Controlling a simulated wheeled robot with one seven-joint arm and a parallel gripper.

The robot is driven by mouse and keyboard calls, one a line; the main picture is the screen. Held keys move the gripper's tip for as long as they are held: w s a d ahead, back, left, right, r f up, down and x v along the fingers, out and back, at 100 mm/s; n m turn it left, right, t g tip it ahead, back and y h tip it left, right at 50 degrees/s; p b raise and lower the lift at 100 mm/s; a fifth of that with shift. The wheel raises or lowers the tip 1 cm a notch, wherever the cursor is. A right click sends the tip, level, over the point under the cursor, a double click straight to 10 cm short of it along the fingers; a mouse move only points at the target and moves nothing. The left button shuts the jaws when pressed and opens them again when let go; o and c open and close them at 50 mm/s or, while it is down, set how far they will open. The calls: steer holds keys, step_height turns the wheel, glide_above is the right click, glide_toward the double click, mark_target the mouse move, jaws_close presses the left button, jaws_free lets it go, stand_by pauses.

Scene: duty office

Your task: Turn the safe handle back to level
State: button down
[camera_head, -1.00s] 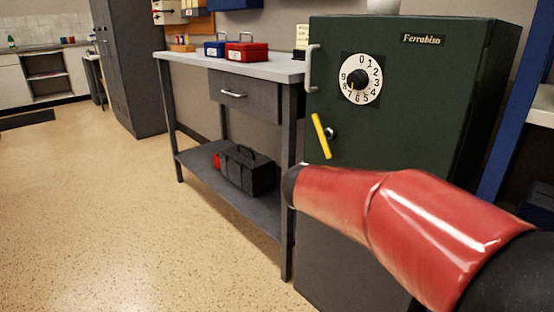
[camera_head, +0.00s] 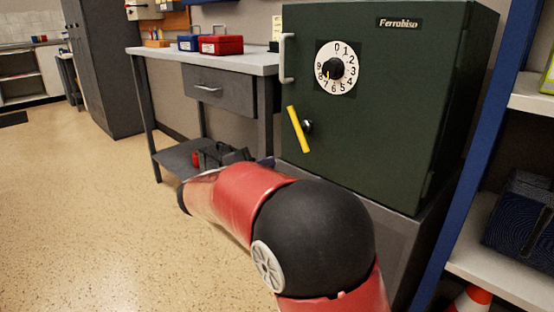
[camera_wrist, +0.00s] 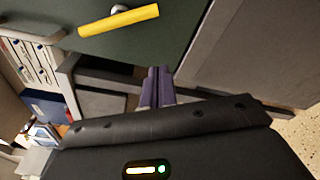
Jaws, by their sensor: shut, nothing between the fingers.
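The dark green safe (camera_head: 400,110) stands shut on a grey base. Its yellow handle (camera_head: 298,129) is tilted steeply, nearly upright, with the top leaning left, on a round hub left of the door's middle. The handle also shows in the wrist view (camera_wrist: 118,20), near the top edge. My gripper (camera_wrist: 157,72) is in the wrist view with its purple fingers together and nothing between them. It is apart from the handle, which appears above and left of the fingertips there. In the head view my red arm hides most of the gripper.
A white number dial (camera_head: 336,68) and a grey pull bar (camera_head: 288,58) are on the safe door. A workbench (camera_head: 150,52) with a red box (camera_head: 221,45) stands left of the safe. Shelves (camera_head: 505,275) with a blue post stand at right. The floor at left is clear.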

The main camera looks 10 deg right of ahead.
mark_target(307, 146)
steer(key=x, duration=0.9)
steer(key=shift+s+d+r, duration=0.2)
steer(key=shift+s+r, duration=0.15)
steer(key=shift+s, duration=0.2)
steer(key=shift+s+d+r, duration=0.2)
steer(key=shift+s+r, duration=0.1)
steer(key=shift+s, duration=0.3)
steer(key=shift+s+d+r, duration=0.2)
steer(key=shift+s+r, duration=0.15)
steer(key=shift+s, duration=0.2)
steer(key=shift+s+d+r+n+p, duration=0.15)
steer(key=shift+s+d+n+p, duration=0.1)
steer(key=shift+n+p, duration=0.6)
steer(key=n+p, duration=0.1)
steer(key=p, duration=0.1)
steer(key=s+d+r+n+g+p, duration=0.1)
steer(key=n+p, duration=0.1)
steer(key=p, duration=0.1)
steer(key=shift+s+r, duration=0.2)
steer(key=n+p, duration=0.2)
steer(key=s+r+n+p, duration=0.1)
steer(key=p, duration=0.1)
steer(key=shift+d+n+g, duration=0.35)
steer(key=shift+d+g, duration=0.05)
steer(key=shift+s+d+r+p, duration=0.1)
steer(key=shift+s+r+p, duration=0.1)
steer(key=shift+p, duration=0.1)
steer(key=shift+s+r, duration=0.1)
steer(key=shift+r, duration=0.15)
